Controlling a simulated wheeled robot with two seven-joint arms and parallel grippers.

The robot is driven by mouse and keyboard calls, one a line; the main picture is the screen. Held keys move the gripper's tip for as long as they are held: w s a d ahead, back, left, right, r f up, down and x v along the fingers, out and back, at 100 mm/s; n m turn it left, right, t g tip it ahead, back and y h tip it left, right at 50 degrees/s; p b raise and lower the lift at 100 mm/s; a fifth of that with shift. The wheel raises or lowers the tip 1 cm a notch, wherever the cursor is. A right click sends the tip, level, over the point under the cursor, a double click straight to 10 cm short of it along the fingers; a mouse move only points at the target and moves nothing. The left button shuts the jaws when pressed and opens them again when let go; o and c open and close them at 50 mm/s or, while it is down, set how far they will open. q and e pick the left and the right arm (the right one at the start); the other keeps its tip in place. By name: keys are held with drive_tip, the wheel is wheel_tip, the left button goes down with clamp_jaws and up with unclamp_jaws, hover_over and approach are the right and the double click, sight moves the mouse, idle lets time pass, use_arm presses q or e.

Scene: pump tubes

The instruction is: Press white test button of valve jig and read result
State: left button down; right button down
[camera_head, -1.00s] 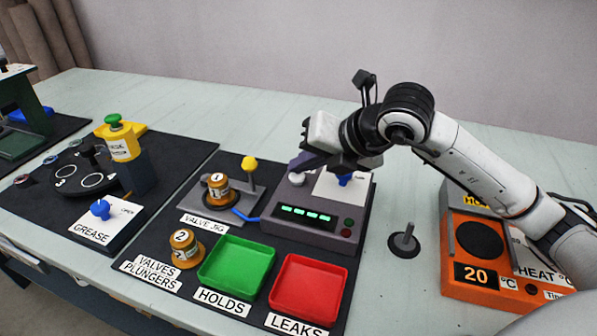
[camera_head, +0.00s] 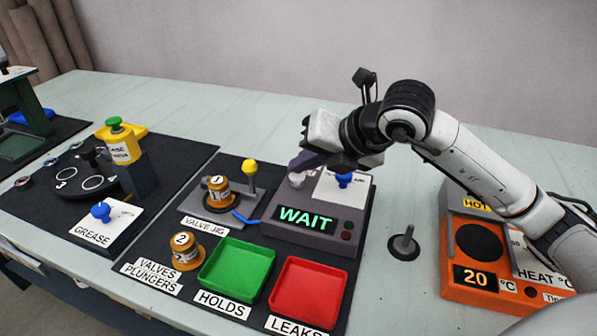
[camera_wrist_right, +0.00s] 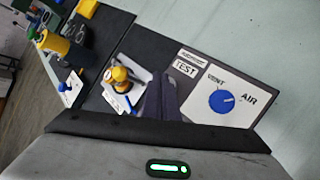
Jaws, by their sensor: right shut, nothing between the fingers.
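The valve jig (camera_head: 222,212) holds the brass valve marked 1 (camera_head: 218,190) with a blue hose running to the grey test box (camera_head: 325,243). The box display (camera_head: 306,219) reads WAIT in green letters. The white test button (camera_head: 297,180) is on top of the box. My right gripper (camera_head: 301,166) is shut and empty, its tips at the button; I cannot tell whether they touch it. In the right wrist view the dark fingers (camera_wrist_right: 157,95) are beside the TEST label (camera_wrist_right: 186,67), and I cannot make out the button. My left gripper is out of view.
A blue knob (camera_wrist_right: 222,101) beside VENT and AIR marks is close to my right gripper. The green HOLDS tray (camera_head: 237,288) and red LEAKS tray (camera_head: 308,320) are in front. A valve marked 2 (camera_head: 186,252) stands left of them. An orange heater (camera_head: 484,281) is at right.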

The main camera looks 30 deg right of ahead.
sight(302, 178)
drive_tip(key=shift+r, duration=0.15)
drive_tip(key=shift+r+p, duration=2)
drive_tip(key=shift+r, duration=0.95)
drive_tip(key=shift+f, duration=0.1)
